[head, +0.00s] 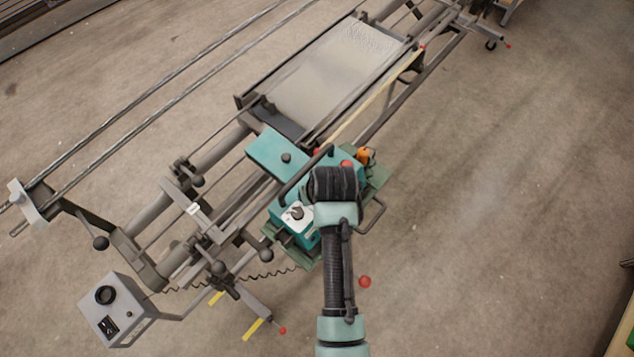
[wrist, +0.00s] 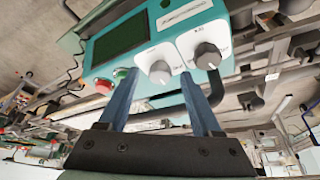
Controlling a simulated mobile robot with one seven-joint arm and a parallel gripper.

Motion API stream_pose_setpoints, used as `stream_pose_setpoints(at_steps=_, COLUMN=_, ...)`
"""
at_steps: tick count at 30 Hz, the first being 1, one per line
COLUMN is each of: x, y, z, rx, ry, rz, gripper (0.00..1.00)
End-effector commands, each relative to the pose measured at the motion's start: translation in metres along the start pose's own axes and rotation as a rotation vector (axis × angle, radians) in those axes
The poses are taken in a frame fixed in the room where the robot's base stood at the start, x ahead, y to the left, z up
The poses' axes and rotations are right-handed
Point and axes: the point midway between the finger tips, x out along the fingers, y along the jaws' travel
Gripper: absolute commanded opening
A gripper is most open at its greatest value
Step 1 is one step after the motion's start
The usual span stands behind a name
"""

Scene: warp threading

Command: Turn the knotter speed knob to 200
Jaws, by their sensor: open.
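In the wrist view, a teal control box (wrist: 110,74) carries a dark display (wrist: 118,38) and two grey knobs on white plates. The left knob (wrist: 159,73) appears between my fingertips, and the right knob (wrist: 206,57) sits to the right of them. Labels are too small to read, so I cannot tell which is the speed knob or its setting. My gripper (wrist: 160,76) is open, with its two blue fingers pointing at the box; contact with a knob cannot be told. In the head view, a white-plated knob (head: 298,213) shows left of my arm, which hides the gripper.
A green button (wrist: 121,73) and a red button (wrist: 103,86) sit left of the knobs. A long metal frame with rails (head: 160,203) runs diagonally. A grey box with a black dial (head: 117,310) stands at lower left. The floor to the right is clear.

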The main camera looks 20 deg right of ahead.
Motion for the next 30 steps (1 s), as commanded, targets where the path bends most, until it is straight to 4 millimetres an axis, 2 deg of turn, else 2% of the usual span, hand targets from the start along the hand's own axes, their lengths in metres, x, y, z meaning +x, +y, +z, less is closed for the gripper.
stream_pose_setpoints(at_steps=3, x=-0.0002, y=0.0000, z=-0.0001, rx=0.000, ry=0.000, rz=0.000, gripper=0.66)
stream_pose_setpoints(at_steps=4, x=-0.0002, y=0.0000, z=-0.0001, rx=0.000, ry=0.000, rz=0.000, gripper=0.62)
stream_pose_setpoints(at_steps=12, x=-0.0004, y=-0.0001, z=0.0000, rx=0.000, ry=0.000, rz=0.000, gripper=0.14)
stream_pose_setpoints(at_steps=15, x=-0.0004, y=-0.0001, z=0.0000, rx=0.000, ry=0.000, rz=0.000, gripper=0.00)
stream_pose_setpoints(at_steps=23, x=-0.0006, y=0.0001, z=0.0000, rx=-0.008, ry=-0.001, rz=-0.004, gripper=0.00)
stream_pose_setpoints(at_steps=30, x=-0.0012, y=0.0016, z=-0.0007, rx=-0.082, ry=0.000, rz=-0.035, gripper=0.00)
